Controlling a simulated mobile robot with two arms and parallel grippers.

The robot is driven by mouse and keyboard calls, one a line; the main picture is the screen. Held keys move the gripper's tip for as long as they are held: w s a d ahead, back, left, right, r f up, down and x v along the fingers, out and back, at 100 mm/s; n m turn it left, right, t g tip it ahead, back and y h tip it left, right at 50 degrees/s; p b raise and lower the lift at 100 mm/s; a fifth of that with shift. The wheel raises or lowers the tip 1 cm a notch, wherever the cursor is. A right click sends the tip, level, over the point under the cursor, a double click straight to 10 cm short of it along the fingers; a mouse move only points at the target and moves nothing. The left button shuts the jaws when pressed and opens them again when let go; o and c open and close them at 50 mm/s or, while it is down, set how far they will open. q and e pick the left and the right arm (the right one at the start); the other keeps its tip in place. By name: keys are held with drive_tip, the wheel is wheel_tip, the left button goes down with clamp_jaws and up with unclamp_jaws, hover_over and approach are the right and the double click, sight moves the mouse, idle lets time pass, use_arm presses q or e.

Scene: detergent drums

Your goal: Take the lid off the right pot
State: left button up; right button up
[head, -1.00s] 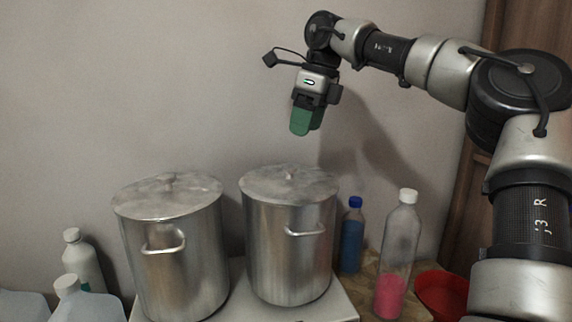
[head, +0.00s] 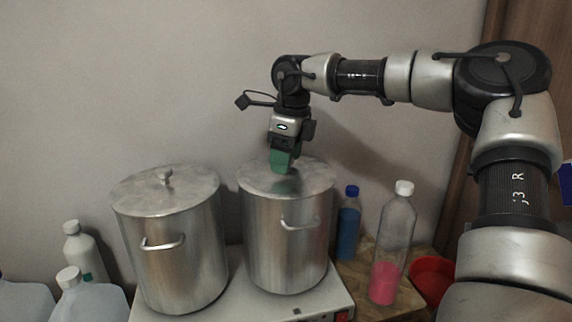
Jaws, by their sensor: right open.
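Two tall silver metal pots stand side by side in the head view. The right pot (head: 288,245) has its flat lid (head: 312,182) on top. My right gripper (head: 284,168) points down over the middle of that lid, and its green fingers cover the lid's knob. I cannot tell whether the fingers touch the knob. The gripper is open. The left pot (head: 178,262) also has its lid (head: 140,195) on, with its small knob in plain view. My left gripper is not in view.
Both pots stand on a white hotplate (head: 240,300). To the right are a blue bottle (head: 348,228), a clear bottle with pink contents (head: 390,255) and a red bowl (head: 432,275). White jugs (head: 82,250) stand at the left. The wall is close behind.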

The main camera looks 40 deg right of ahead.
drive_tip(key=shift+f, duration=0.3)
drive_tip(key=shift+r, duration=0.1)
drive_tip(key=c, duration=1.1)
